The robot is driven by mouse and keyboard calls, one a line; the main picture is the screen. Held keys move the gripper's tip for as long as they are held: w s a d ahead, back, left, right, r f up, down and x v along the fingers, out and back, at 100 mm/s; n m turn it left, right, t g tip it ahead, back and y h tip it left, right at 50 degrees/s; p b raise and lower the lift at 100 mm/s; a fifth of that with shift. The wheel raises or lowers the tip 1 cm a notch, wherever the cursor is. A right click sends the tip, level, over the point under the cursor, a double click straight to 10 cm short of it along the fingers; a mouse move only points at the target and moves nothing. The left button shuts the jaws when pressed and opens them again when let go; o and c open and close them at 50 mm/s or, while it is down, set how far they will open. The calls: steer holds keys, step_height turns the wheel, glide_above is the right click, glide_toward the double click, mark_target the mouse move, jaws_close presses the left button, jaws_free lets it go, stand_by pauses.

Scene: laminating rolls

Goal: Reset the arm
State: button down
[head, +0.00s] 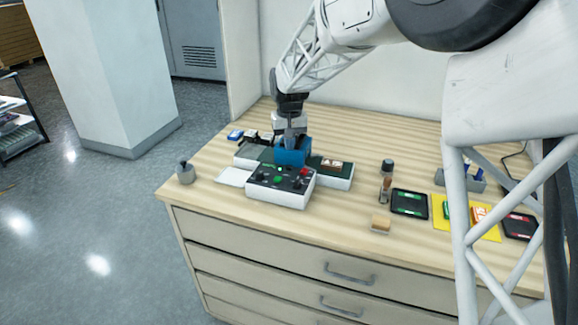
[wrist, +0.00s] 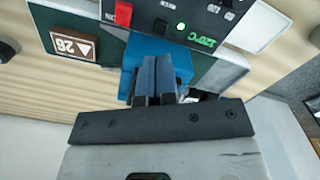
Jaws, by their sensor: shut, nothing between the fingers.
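My gripper (wrist: 152,98) is shut and empty, its two dark fingers together in the wrist view. In the head view my arm reaches down from above to the laminating machine, and my wrist hangs right over the blue part (head: 292,152) of the machine. The blue part also shows in the wrist view (wrist: 183,62), behind my fingers; I cannot tell whether they touch it. The machine's black control panel (head: 281,179) has a red button (head: 304,171) and a green lit readout. A brown tile marked 26 (head: 331,165) lies on the machine's dark green bed at the right.
A grey cup (head: 186,174) stands at the left corner.

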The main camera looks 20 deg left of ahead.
steer(key=shift+d, duration=0.1)
steer(key=s+d+r+m, duration=0.1)
steer(key=s+d+r, duration=0.35)
steer(key=d, duration=0.55)
steer(key=s+d+r+m+t, duration=0.1)
steer(key=s+d+r, duration=0.2)
steer(key=s+d, duration=0.45)
steer(key=s+d+r+m, duration=0.1)
steer(key=s+d+r, duration=0.25)
steer(key=d, duration=0.75)
steer(key=s+d+f+m, duration=0.1)
steer(key=s+d, duration=0.7)
steer(key=s, duration=0.4)
steer(key=s+d+f+m+t, duration=0.1)
steer(key=s+d+f+m, duration=0.1)
steer(key=s+d, duration=0.6)
steer(key=s, duration=0.4)
steer(key=shift+d+f+t, duration=0.25)
steer(key=shift+f+t, duration=0.05)
